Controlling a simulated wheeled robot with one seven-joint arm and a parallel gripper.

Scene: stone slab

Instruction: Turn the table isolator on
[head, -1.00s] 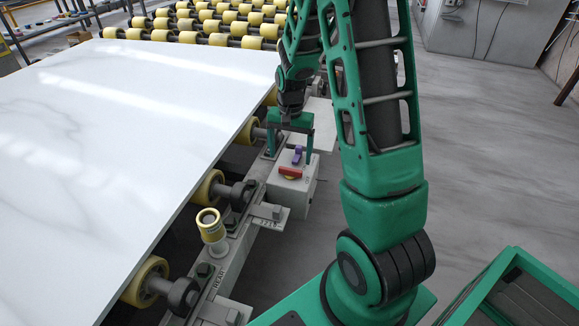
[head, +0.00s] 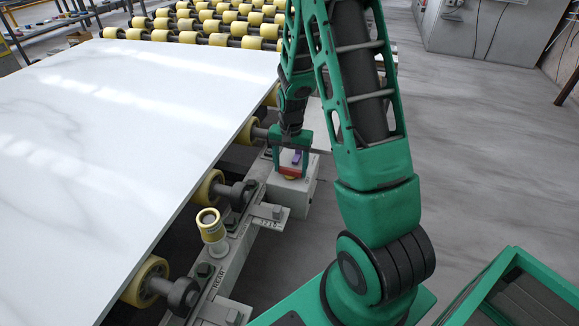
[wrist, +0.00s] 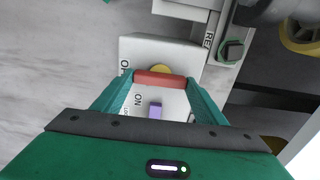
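The table isolator is a light grey box (head: 291,191) beside the roller rail. In the wrist view, its face (wrist: 121,103) has a red bar handle (wrist: 160,79) on a yellow round base (wrist: 161,69). A purple piece (wrist: 155,109) sits near the handle. An "ON" label is readable; another, partly hidden label starts with "O". The handle lies crosswise in the wrist view. My gripper (wrist: 160,80) has one finger at each end of the handle, apparently touching both ends. In the head view, my gripper (head: 292,170) reaches down over the box and partly covers the handle.
A large white slab (head: 130,130) lies on yellow rollers (head: 150,281) to the left. A yellow-topped post (head: 210,225) stands on the rail in front of the box. Open grey floor (head: 480,150) lies to the right.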

